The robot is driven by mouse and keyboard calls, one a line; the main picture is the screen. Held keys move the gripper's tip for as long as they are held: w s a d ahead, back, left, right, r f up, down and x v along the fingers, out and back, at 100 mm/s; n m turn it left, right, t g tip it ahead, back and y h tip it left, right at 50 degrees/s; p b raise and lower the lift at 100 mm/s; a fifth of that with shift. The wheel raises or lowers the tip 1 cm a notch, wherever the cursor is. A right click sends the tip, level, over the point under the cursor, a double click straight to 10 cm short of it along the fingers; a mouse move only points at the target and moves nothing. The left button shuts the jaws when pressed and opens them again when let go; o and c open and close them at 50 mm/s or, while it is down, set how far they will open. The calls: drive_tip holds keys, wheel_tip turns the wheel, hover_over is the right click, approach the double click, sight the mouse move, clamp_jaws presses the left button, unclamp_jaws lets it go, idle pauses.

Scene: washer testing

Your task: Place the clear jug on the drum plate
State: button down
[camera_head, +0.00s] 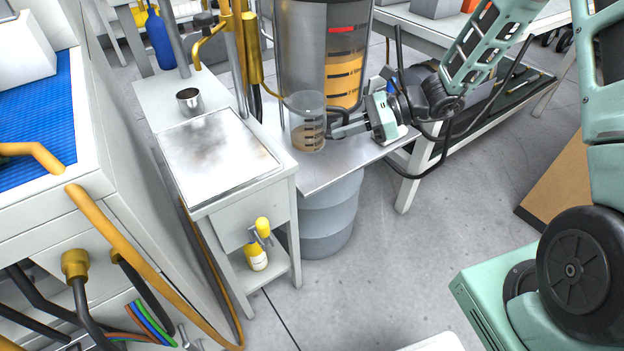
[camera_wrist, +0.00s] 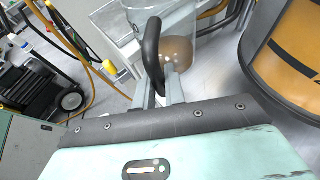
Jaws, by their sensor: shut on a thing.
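The clear jug (camera_head: 308,125) stands upright with brown liquid in its lower part. It also shows in the wrist view (camera_wrist: 182,50) with its dark handle (camera_wrist: 152,52) facing me. My gripper (camera_head: 338,129) reaches in from the right and is shut on the handle; its fingers show in the wrist view (camera_wrist: 161,92). The drum plate (camera_head: 345,168) is a flat metal sheet on top of a grey drum (camera_head: 332,215). In the head view the jug appears over the plate's left part. I cannot tell whether its base touches the plate.
A tall tank (camera_head: 305,55) with an orange level scale stands close behind the jug. A cart (camera_head: 222,155) with a metal tray top and a small metal cup (camera_head: 189,100) is at left. Yellow pipes (camera_head: 240,60) rise beside it. Open floor (camera_head: 390,270) lies in front of the drum.

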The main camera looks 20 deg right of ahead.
wheel_tip(320, 180, down, 10)
drive_tip(key=b, duration=0.2)
drive_tip(key=shift+r+b, duration=0.1)
drive_tip(key=shift+b, duration=0.25)
drive_tip(key=c, duration=1.5)
unclamp_jaws()
drive_tip(key=shift+o, duration=0.2)
